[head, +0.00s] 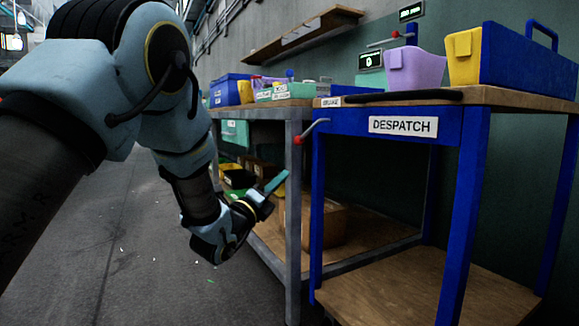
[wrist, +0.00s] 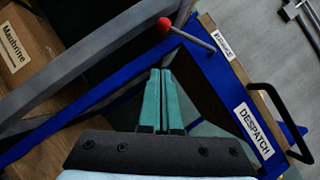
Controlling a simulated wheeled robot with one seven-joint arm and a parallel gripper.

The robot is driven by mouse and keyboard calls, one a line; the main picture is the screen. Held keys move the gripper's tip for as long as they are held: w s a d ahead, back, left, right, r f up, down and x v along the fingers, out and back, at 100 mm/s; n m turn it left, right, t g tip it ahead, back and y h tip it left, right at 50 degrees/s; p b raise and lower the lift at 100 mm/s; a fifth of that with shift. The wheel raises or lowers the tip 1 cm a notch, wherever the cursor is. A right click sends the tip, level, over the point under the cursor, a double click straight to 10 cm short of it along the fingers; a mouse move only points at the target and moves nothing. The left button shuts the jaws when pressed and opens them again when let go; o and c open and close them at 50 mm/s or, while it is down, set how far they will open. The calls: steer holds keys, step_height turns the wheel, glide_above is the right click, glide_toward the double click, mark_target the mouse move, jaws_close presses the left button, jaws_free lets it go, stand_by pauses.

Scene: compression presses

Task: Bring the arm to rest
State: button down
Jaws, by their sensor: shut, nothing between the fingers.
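My gripper (head: 277,182) is at the end of my arm, low in front of the grey-framed bench in the head view. Its teal fingers point up and to the right. In the wrist view the two fingers of my gripper (wrist: 161,102) lie side by side, shut, with nothing between them. Beyond them in that view are the blue frame of the despatch bench and a lever with a red knob (wrist: 164,24). My arm (head: 180,130) reaches down from the upper left of the head view.
The blue despatch bench (head: 340,135) stands right of my gripper, with a purple bin (head: 414,72) and a yellow bin (head: 464,58) on top. The grey bench (head: 293,215) is close behind the gripper. A cardboard box (wrist: 22,48) lies left. Floor (head: 120,260) is clear left.

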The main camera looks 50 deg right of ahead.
steer(key=shift+a+f, duration=0.15)
steer(key=shift+a, duration=0.15)
stand_by(0.4)
